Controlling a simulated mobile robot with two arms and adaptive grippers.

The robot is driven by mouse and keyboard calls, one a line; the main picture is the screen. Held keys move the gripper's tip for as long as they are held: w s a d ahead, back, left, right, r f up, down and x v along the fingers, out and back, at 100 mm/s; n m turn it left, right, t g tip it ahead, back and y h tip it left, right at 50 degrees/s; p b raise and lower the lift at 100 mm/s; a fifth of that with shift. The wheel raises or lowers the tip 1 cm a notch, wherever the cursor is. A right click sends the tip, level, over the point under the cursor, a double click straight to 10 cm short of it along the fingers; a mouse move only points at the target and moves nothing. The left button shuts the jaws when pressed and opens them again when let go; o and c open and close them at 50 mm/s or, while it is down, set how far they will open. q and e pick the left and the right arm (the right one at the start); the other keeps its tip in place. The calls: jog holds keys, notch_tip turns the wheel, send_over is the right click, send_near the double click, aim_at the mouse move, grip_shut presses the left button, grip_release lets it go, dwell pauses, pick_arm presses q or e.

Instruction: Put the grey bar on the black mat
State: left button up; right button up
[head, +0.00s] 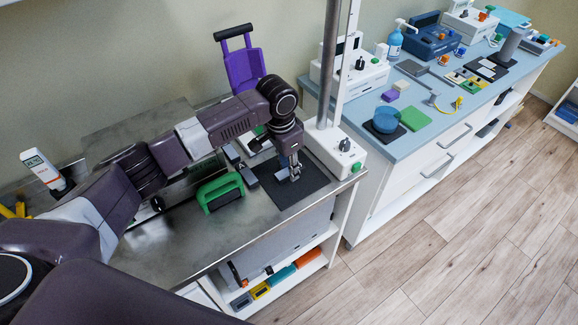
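The black mat (311,184) lies flat on the steel bench top, near its right end. My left gripper (290,175) points down over the middle of the mat, with its tips close to the surface. A small light grey piece shows at the fingertips; it is too small to tell whether this is a bar between the fingers or part of the fingers. A grey bar-like block (249,178) lies at the mat's left edge. Another grey block (232,153) is farther back, partly behind my arm. My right gripper is out of view.
A green-handled object (220,192) stands left of the mat. A white device with a post (335,150) stands right of it. The bench front (170,250) is clear. A blue-topped counter (440,110) holds several items.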

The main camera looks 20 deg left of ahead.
aim_at(285, 173)
pick_arm(q)
jog(key=o, duration=0.3)
jog(key=shift+r, duration=0.1)
notch_tip(285, 173, up, 12)
jog(key=s+b, duration=0.1)
jog(key=shift+a+b, duration=0.35)
jog(key=shift+a, duration=0.1)
